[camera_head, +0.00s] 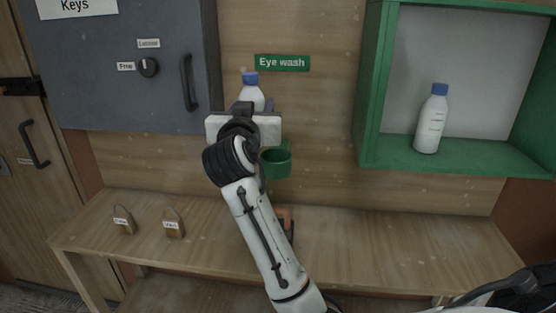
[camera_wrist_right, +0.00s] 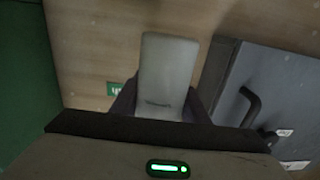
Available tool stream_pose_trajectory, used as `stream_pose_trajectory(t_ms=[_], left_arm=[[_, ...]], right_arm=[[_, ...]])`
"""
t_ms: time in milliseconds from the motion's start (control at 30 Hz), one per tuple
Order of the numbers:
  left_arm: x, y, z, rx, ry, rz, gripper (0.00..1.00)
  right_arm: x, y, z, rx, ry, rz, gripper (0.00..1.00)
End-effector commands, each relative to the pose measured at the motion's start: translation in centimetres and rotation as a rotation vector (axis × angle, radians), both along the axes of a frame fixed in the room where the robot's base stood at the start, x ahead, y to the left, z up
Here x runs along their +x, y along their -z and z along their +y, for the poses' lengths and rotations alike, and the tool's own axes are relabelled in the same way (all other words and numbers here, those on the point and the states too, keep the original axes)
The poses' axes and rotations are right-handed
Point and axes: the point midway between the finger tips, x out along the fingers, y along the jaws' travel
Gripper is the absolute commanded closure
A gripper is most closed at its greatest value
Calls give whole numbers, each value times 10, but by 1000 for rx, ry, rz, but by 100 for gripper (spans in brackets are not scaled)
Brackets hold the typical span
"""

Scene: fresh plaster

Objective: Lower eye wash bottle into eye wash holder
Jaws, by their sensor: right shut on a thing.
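My right gripper (camera_head: 257,105) is shut on a white eye wash bottle (camera_head: 252,95) with a blue cap. It holds the bottle upright in front of the wall, below the "Eye wash" sign (camera_head: 282,63). The green eye wash holder (camera_head: 276,165) is on the wall below and slightly right of the bottle, apart from it; its left part is hidden by my wrist. In the right wrist view the white bottle (camera_wrist_right: 166,75) sits between the dark fingers (camera_wrist_right: 158,103). The bottle's lower part is hidden in the head view. My left gripper is not in view.
A second blue-capped bottle (camera_head: 431,120) stands in a green wall box (camera_head: 450,158) on the right. A grey key cabinet (camera_head: 100,85) is close to the left of my gripper. Two padlocks (camera_head: 124,220) (camera_head: 173,224) lie on the wooden bench (camera_head: 400,245) below.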

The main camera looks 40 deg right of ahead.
Motion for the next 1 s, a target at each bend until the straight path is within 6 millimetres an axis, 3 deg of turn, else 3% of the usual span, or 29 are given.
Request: stream_pose_trajectory(t_ms=[33,200,433,567,1000], left_arm=[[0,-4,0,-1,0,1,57],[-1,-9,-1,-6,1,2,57],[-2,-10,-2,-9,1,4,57],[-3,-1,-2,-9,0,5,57],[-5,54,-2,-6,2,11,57]], right_arm=[[-3,-23,-9,-3,39,-9,89],[-15,-62,-31,-3,148,-5,89],[-26,-82,-43,-2,213,-2,89],[-27,-71,-44,-2,219,1,89],[-27,2,-43,-3,217,0,89]])
